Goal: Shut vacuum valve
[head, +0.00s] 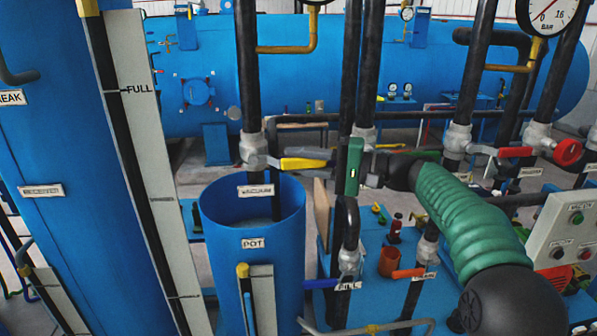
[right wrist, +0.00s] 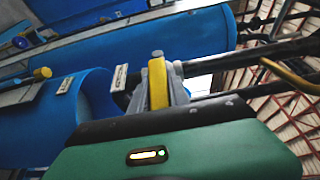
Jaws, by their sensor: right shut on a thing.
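The vacuum valve (head: 253,149) is a pale metal body on a black vertical pipe, above a white plate reading VACUUM (head: 256,191). Its yellow handle (head: 303,164) points right, roughly across the pipe. My right gripper (head: 318,157) comes in from the right and is shut on this handle; its grey fingers hide part of it. In the right wrist view the yellow handle (right wrist: 158,84) lies between the grey fingers (right wrist: 160,88). My left gripper is not in view.
The open blue pot (head: 252,244) stands below the valve. The blue receiver (head: 75,150) with its level scale is at left. Black pipes stand close around my right arm. Red-handled valves (head: 515,152) are at right, and a blue-handled one (head: 322,284) is below.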

